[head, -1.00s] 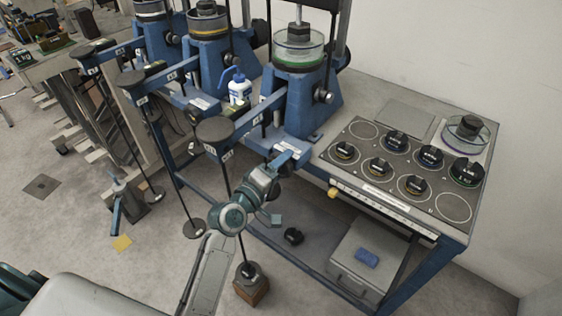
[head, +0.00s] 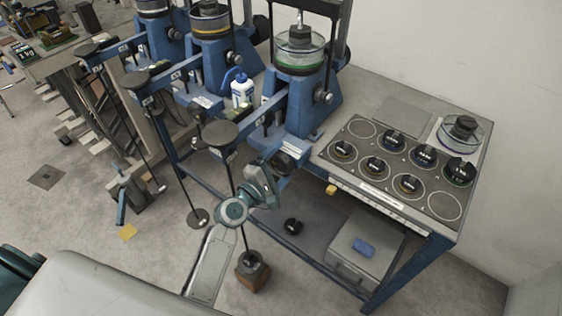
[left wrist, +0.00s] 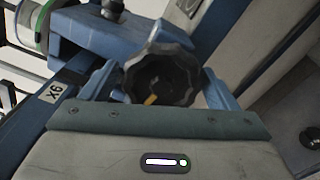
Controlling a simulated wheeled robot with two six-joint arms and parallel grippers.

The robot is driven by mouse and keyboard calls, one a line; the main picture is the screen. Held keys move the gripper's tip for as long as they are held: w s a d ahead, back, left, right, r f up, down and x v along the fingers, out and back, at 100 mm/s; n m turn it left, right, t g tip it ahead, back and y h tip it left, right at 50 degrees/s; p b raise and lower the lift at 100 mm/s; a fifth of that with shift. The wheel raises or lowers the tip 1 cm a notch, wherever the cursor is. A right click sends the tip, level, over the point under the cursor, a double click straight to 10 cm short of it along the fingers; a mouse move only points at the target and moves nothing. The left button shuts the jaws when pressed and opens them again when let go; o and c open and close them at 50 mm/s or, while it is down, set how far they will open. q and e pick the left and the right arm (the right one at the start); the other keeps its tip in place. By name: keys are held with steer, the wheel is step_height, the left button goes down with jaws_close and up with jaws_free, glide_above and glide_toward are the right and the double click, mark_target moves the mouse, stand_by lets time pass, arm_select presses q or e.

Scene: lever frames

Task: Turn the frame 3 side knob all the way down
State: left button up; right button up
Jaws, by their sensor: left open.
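A black lobed knob (left wrist: 160,75) with a yellow mark on its face fills the middle of the left wrist view. The mark sits low on the face. My left gripper (left wrist: 160,92) is open, with one blue finger on each side of the knob; I cannot tell whether they touch it. In the head view, my left gripper (head: 274,172) is at the front of the nearest blue lever frame (head: 302,115), which carries a green-ringed glass dish (head: 300,52). The gripper hides the knob there. My right gripper is not in view.
A lever arm with a round dark pad (head: 221,134) and a hanging rod stand just left of my gripper. A bench panel (head: 400,175) with several black weights lies right. A grey box (head: 362,250) sits on the lower shelf. Two more lever frames stand behind.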

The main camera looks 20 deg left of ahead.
arm_select(q)
steer(key=shift+v, duration=3.1)
steer(key=shift+d, duration=0.15)
steer(key=s+a+f+m+g+y, duration=0.1)
steer(key=s+a+f+m+g, duration=0.15)
steer(key=f, duration=0.95)
steer(key=s+a+f+m+g+y, duration=0.1)
steer(key=s+f+m+g+y, duration=0.15)
steer(key=f, duration=0.85)
steer(key=s+a+f+m+g+y, duration=0.15)
steer(key=s+f, duration=0.25)
steer(key=f, duration=0.8)
steer(key=s+a+f+m+g, duration=0.2)
steer(key=s+f+m+g, duration=0.1)
steer(key=s+f, duration=0.4)
steer(key=s+a+f+m+g+y, duration=0.1)
steer(key=s+a+f+m+g, duration=0.2)
steer(key=s, duration=1.1)
steer(key=s+a+f+m+g+y, duration=0.1)
steer(key=s+a+f+m+g, duration=0.1)
steer(key=s+f+m, duration=0.4)
steer(key=s+f+g, duration=0.1)
steer(key=s+f, duration=0.4)
steer(key=f, duration=0.1)
steer(key=shift+a, duration=0.2)
